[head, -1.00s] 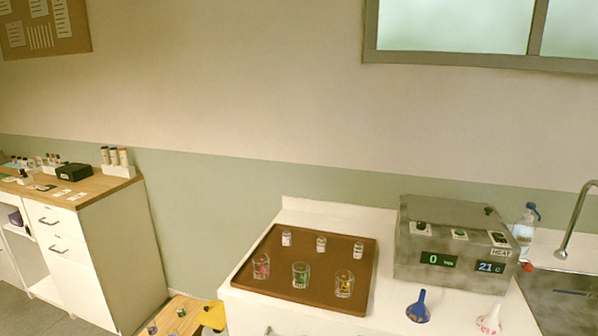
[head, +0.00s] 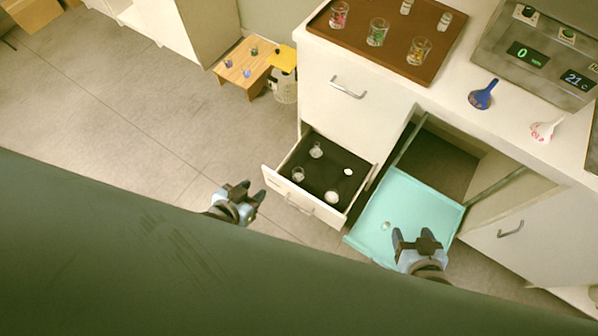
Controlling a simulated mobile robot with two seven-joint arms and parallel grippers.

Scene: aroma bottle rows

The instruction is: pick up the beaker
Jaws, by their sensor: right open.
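Clear glass vessels that look like beakers (head: 316,150) (head: 298,174) stand in the open dark-lined drawer (head: 325,165). Two small pale objects (head: 331,197) (head: 348,172) are also in the drawer, too small to identify. More beakers, with coloured marks, stand on the brown tray (head: 450,55) on the counter: red (head: 339,15), green (head: 377,32) and yellow (head: 420,50). My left gripper (head: 253,187) is empty, left of the drawer, its fingers apart. My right gripper (head: 415,234) is open and empty over the turquoise pull-out tray (head: 420,200), beside a small clear round object (head: 386,226).
A blue funnel (head: 482,95) and a white-and-pink funnel (head: 545,130) are on the counter near the heater box (head: 540,50). The drawer and pull-out tray jut out from the cabinet. A low wooden table (head: 243,68) stands left. The floor between is clear.

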